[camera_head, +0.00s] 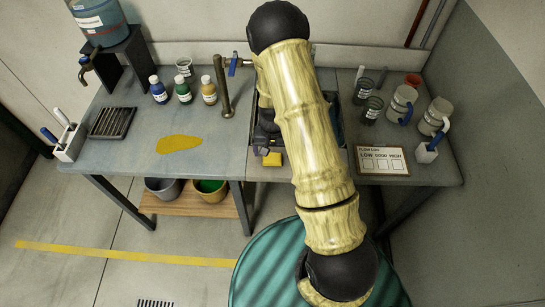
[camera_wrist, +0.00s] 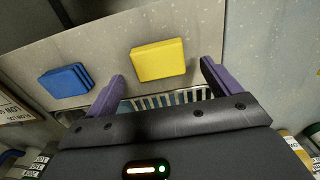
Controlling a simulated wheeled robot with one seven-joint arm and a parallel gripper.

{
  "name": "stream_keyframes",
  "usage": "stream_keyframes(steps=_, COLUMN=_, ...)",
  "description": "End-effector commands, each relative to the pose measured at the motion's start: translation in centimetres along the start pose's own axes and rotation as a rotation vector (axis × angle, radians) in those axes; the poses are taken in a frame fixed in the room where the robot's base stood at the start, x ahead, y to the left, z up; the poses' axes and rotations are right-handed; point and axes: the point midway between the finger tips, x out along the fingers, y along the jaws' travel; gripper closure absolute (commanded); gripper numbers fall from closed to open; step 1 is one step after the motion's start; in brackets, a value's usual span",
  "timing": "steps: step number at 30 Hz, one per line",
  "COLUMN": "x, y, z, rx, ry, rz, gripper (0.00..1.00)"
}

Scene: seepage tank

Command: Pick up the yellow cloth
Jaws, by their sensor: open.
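The yellow cloth (camera_wrist: 158,60) is a folded, flat rectangular pad in the wrist view. In the head view a small part of it (camera_head: 272,159) shows near the bench's front edge, partly hidden by my arm. My gripper (camera_wrist: 160,76) is open, with its two purple fingers spread apart. The cloth appears between and just beyond the fingertips, and neither finger visibly touches it. The exact height of my gripper above the cloth cannot be told. In the head view my gripper is mostly hidden behind the arm.
A folded blue cloth (camera_wrist: 66,81) lies left of the yellow one in the wrist view. A flat yellow patch (camera_head: 179,143) is on the bench (camera_head: 225,148). A label card (camera_head: 382,160) lies right.

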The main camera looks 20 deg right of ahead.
Motion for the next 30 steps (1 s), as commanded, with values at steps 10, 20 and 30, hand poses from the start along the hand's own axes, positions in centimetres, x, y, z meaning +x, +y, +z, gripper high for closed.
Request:
stream_keyframes(steps=10, x=2.0, y=0.0, z=0.0, rx=0.0, ry=0.0, rz=0.0, gripper=0.11)
stream_keyframes(steps=20, x=1.9, y=0.0, z=0.0, rx=0.0, ry=0.0, rz=0.0, gripper=0.11)
stream_keyframes(steps=30, x=1.9, y=0.0, z=0.0, rx=0.0, ry=0.0, rz=0.0, gripper=0.59)
